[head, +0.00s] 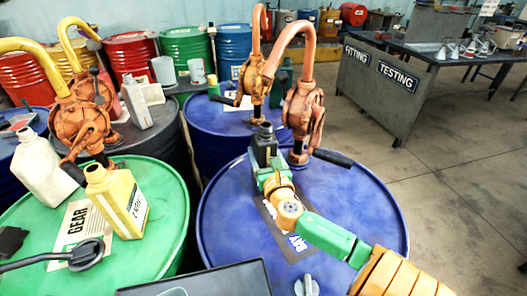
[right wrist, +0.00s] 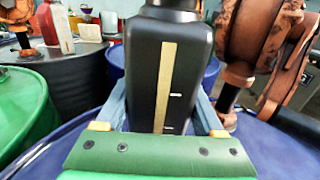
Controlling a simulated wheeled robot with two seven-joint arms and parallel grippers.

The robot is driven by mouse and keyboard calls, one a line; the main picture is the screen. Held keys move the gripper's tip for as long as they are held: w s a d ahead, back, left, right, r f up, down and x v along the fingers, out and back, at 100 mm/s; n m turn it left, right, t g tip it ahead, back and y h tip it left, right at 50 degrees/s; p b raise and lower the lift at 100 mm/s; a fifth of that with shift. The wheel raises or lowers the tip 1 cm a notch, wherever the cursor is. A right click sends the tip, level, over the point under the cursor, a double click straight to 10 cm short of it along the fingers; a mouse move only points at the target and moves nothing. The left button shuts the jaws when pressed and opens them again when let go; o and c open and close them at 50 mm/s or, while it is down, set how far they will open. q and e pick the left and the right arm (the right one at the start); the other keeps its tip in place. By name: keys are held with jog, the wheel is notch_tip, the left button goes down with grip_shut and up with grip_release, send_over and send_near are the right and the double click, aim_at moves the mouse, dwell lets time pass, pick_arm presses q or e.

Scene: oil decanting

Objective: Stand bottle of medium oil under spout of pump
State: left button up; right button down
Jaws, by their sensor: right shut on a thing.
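My right gripper (head: 266,180) is shut on a black bottle (head: 265,147), gripping its lower part. The bottle is upright with an open-looking neck; in the right wrist view the bottle (right wrist: 170,75) shows a yellow vertical strip with white marks. It is over the far left part of the blue drum top (head: 350,205), just left of an orange pump (head: 303,112). That pump's curved spout (head: 290,40) arches left above the bottle in the picture. I cannot tell whether the bottle's base touches the drum. My left gripper is out of view.
The front pump's black handle (head: 332,158) reaches right over the blue drum. Another pump (head: 250,85) stands behind. The right side of the drum top is clear.

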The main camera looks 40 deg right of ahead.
grip_release()
jog(key=b+v, duration=0.1)
jog(key=v, duration=1.1)
jog(key=shift+r, duration=0.2)
jog(key=shift+s, duration=0.1)
